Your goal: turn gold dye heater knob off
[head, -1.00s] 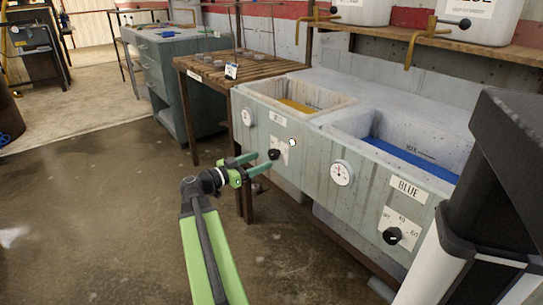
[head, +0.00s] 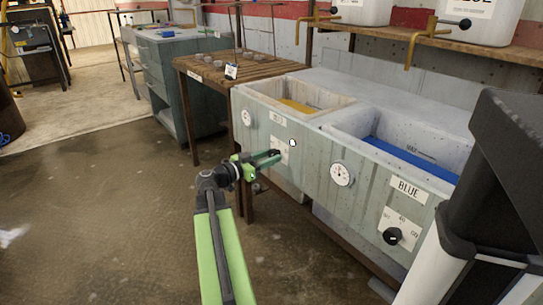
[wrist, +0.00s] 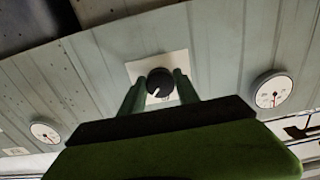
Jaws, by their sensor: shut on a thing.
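The gold dye heater knob (wrist: 159,83) is a black round knob with a white pointer mark, on a pale plate (wrist: 148,66) on the front of the gold dye tank (head: 300,92). In the wrist view my gripper (wrist: 157,86) has one green finger on each side of the knob, shut on it. In the head view my gripper (head: 272,157) reaches the tank's front panel at that plate, and its fingers hide the knob. The pointer appears toward the lower left in the wrist view; the dial markings are too small to read.
To the right is the blue dye tank (head: 420,158) with its own black knob (head: 392,236) and a round gauge (head: 342,174). A wooden slatted table (head: 215,70) stands left of the tanks. The wet floor (head: 90,200) on the left is clear.

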